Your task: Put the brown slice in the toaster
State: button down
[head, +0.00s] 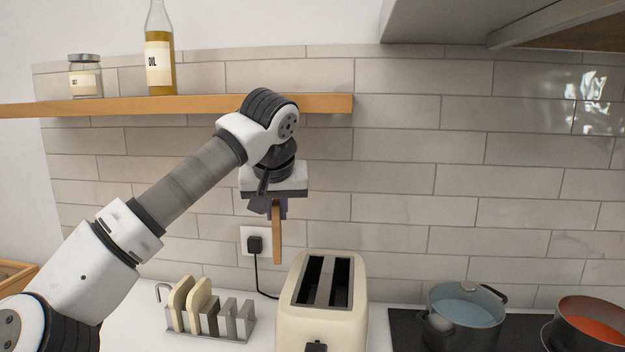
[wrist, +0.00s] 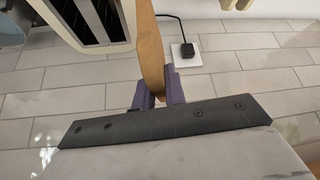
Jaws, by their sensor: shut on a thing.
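The brown slice (head: 277,236) hangs upright, edge-on, below my gripper (head: 275,207). My gripper is shut on its upper part. In the wrist view the slice (wrist: 150,50) stands between the two purple fingers of my gripper (wrist: 158,92). The cream toaster (head: 323,295) stands on the counter with two dark, empty-looking slots facing up. The slice is above and left of the toaster, apart from it in the head view. Part of the toaster (wrist: 130,40) shows at the upper left of the wrist view.
A metal rack (head: 238,335) with two pale slices (head: 185,300) stands left of the toaster. A wall plug (head: 254,245) is behind. A wooden shelf (head: 190,105) with a jar (head: 86,80) and oil bottle (head: 160,60) is above. Pots (head: 465,310) are right.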

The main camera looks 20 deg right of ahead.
jog(key=s+d+r+m+h, duration=0.1)
jog(key=s+d+r+m, duration=0.2)
jog(key=d, duration=0.3)
jog(key=shift+s+f+b, duration=0.2)
jog(key=shift+f+b, duration=2.35)
jog(key=shift+f, duration=0.4)
jog(key=shift+a+r+p, duration=0.1)
jog(key=shift+p, duration=0.25)
jog(key=shift+p, duration=0.35)
notch_tip(320, 180, down, 8)
jog(key=b, duration=0.3)
jog(key=shift+r, duration=0.25)
dwell(2.8)
